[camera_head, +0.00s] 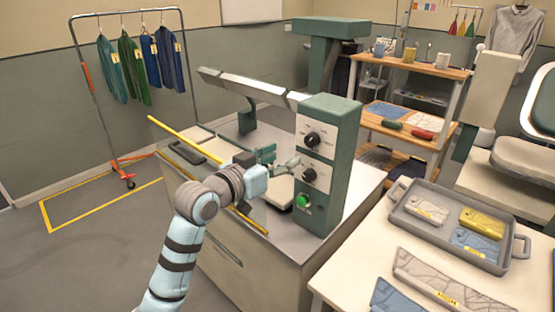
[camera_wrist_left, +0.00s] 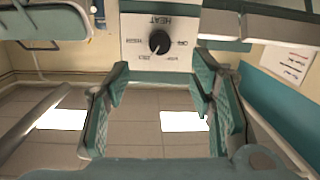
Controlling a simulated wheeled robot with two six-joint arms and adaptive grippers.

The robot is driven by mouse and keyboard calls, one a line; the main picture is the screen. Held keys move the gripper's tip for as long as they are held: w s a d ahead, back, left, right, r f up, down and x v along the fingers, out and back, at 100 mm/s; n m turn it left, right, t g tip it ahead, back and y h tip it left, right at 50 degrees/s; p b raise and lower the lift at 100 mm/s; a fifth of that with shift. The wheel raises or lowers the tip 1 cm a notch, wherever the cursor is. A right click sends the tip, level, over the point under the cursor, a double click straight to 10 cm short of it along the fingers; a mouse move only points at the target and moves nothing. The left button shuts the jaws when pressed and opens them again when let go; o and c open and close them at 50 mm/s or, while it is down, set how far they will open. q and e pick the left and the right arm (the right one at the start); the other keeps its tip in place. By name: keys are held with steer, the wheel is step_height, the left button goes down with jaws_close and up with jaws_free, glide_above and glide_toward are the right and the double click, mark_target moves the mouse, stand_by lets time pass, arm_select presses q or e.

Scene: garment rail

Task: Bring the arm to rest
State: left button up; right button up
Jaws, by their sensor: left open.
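My left arm (camera_head: 178,250) reaches in from the bottom left of the head view. Its gripper (camera_head: 281,161) is over the pressing machine's work area, just left of the green control box (camera_head: 328,160). In the left wrist view the two green-padded fingers (camera_wrist_left: 160,90) stand apart with nothing between them. Beyond them is a white panel marked HEAT with a black knob (camera_wrist_left: 160,42). Whether the fingers touch the machine cannot be told. My right gripper is not in view.
The press's long upper arm (camera_head: 245,86) extends above and behind my gripper. A yellow bar (camera_head: 172,134) lies left of it. A grey tray (camera_head: 408,206) with folded cloths is on the right table. A garment rail (camera_head: 75,50) stands at the back left; floor on the left is clear.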

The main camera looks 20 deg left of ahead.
arm_select(q)
steer(key=shift+v, duration=0.75)
steer(key=shift+d+f, duration=0.1)
